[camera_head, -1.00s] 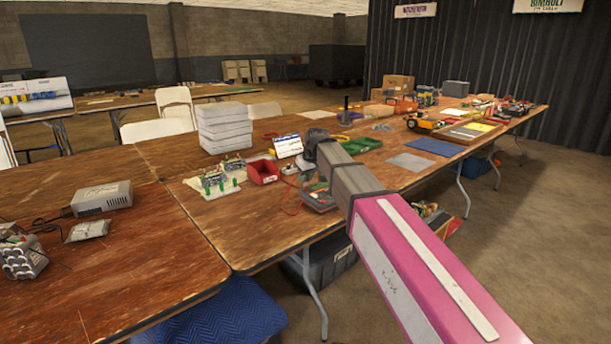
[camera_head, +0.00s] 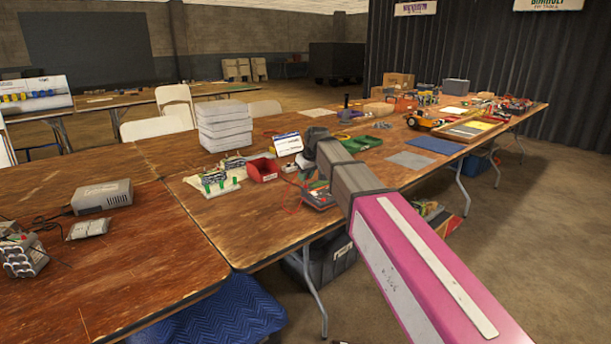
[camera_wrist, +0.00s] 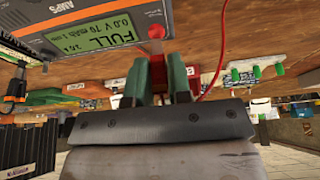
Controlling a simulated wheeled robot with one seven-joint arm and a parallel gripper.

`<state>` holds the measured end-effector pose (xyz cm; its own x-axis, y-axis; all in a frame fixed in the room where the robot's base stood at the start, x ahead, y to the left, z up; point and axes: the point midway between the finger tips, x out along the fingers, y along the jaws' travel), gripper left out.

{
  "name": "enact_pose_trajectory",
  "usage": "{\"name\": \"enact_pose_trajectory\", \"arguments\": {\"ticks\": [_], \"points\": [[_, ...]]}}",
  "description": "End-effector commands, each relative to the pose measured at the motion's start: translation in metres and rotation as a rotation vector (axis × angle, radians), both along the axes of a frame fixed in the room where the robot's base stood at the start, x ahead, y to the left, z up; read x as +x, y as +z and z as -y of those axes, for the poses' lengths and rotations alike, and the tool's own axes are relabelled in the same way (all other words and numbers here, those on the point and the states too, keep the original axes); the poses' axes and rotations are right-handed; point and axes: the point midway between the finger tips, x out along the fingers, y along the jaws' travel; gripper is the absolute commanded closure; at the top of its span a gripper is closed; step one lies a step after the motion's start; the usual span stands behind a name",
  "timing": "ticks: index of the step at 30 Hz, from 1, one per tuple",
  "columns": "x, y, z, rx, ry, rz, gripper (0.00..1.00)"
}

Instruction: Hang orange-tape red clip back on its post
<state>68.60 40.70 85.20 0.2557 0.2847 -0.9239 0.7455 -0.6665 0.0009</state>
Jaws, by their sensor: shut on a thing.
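The charger (camera_wrist: 95,35), a grey and orange box with a lit green display reading FULL, fills the upper left of the wrist view. It also shows on the table in the head view (camera_head: 319,198). A red post (camera_wrist: 157,32) stands at its edge, just beyond my fingertips. My gripper (camera_wrist: 158,62), with green fingers, is shut close to this post. The red clip is mostly hidden between the fingers, and I cannot make out its orange tape. A red lead (camera_wrist: 219,62) curves down to the right of the fingers.
A red bin (camera_head: 263,170) and a white board with green pegs (camera_head: 220,187) stand left of the charger. A small white sign (camera_head: 288,144) and a green tray (camera_head: 361,143) are behind. The table's front edge is close, with bare wood at front left.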

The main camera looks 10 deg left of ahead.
Motion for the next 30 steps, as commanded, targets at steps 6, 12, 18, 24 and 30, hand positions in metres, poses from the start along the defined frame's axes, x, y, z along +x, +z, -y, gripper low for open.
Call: {"name": "enact_pose_trajectory", "arguments": {"ticks": [6,12,18,24,30], "points": [[0.0,-0.0018,0.0,0.0,0.0,0.0,0.95],[0.0,-0.0016,0.0,0.0,0.0,0.0,0.95],[0.0,-0.0024,0.0,0.0,0.0,0.0,0.95],[0.0,-0.0025,0.0,0.0,0.0,0.0,0.95],[0.0,-0.0025,0.0,0.0,0.0,0.0,0.52]]}}
